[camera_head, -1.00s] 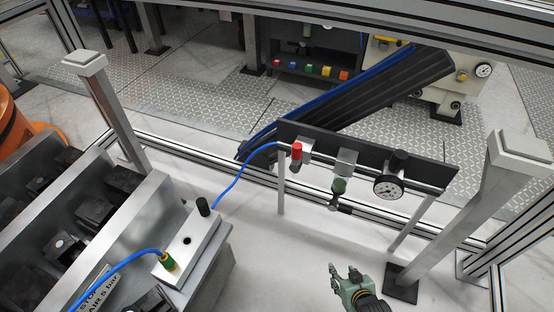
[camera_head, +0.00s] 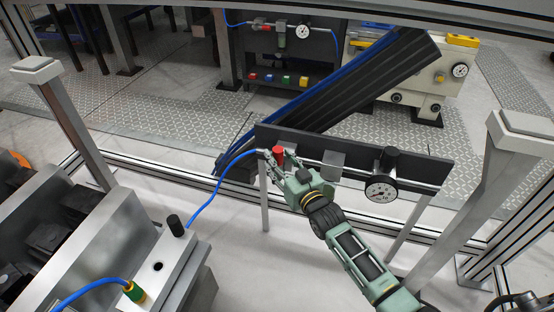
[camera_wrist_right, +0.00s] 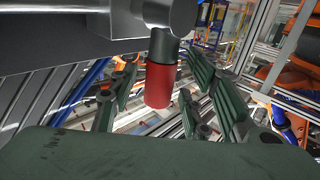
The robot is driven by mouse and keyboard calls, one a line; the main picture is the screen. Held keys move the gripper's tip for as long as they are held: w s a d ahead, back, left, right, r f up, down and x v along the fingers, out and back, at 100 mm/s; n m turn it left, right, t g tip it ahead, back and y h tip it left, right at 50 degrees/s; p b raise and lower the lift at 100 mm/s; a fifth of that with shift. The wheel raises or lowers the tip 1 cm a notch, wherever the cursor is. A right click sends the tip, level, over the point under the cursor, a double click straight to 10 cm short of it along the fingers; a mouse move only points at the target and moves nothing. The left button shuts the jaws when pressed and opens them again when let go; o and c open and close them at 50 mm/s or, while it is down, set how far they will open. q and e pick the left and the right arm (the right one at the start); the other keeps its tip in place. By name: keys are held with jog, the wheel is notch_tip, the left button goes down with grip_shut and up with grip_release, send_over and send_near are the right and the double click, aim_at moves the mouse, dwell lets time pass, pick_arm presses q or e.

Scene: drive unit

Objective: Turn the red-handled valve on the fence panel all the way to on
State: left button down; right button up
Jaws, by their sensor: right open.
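The red valve handle (camera_head: 278,154) sits at the left end of the pipe on the dark fence panel (camera_head: 420,170). In the right wrist view the red handle (camera_wrist_right: 160,84) hangs from a black collar under the grey valve body (camera_wrist_right: 150,16). My right gripper (camera_head: 279,168) is at the valve with its fingers open. In the wrist view its fingers stand on both sides of the red handle, with visible gaps. The gripper partly hides the valve and pipe in the head view. My left gripper is not in view.
A pressure gauge (camera_head: 381,188) and a grey block (camera_head: 333,165) are on the same panel, right of the valve. A blue hose (camera_head: 213,195) joins the pipe's left end. Metal posts stand left and right (camera_head: 470,190). A grey machine fills the lower left.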

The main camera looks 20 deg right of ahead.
jog(key=shift+w+a, duration=0.15)
jog(key=shift+w, duration=0.6)
jog(key=shift+c, duration=0.6)
grip_shut()
